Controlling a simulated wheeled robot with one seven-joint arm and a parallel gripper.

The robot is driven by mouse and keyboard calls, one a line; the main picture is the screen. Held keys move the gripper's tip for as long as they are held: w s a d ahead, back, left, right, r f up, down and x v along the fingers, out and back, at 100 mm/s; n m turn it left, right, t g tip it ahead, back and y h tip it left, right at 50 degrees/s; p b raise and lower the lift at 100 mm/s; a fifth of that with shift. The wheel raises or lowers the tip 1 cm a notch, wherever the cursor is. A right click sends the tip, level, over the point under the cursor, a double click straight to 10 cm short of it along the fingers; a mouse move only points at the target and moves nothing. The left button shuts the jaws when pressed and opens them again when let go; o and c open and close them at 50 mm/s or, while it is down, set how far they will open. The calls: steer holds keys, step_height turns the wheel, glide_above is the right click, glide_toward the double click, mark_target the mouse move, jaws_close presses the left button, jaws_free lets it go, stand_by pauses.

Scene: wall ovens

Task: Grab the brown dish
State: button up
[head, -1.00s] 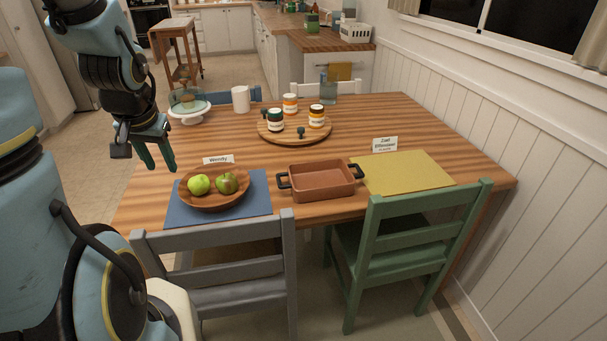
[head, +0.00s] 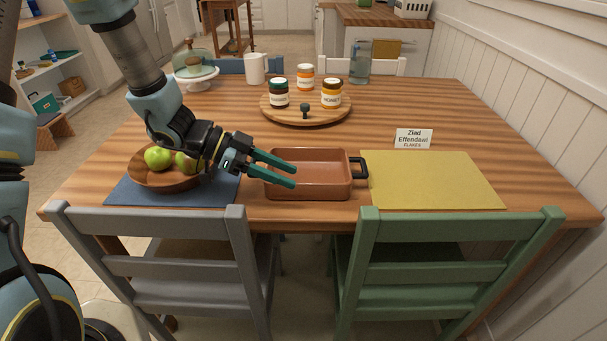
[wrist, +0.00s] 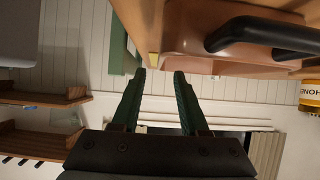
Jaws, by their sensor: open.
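The brown dish (head: 325,190) is a rectangular pan with black side handles. It sits on the table near its front edge, between the blue and yellow mats. In the head view its right handle (head: 359,167) shows clear, while my gripper hides the left end. My gripper (head: 294,176) is open and empty, its two green fingers reaching from the left across the dish's left part. In the wrist view the fingertips (wrist: 160,74) are apart with nothing between them. The dish's wall (wrist: 185,25) and a black handle (wrist: 265,36) are at the upper right there, beside the fingers.
A wooden bowl (head: 150,179) with green apples sits under my wrist on a blue mat (head: 220,192). A round board (head: 280,115) with jars is behind the dish. A yellow mat (head: 430,180) lies right. Grey (head: 165,267) and green (head: 450,268) chairs stand in front.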

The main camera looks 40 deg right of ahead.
steer(key=x, duration=0.9)
steer(key=shift+p, duration=0.3)
jaws_close()
stand_by(1.1)
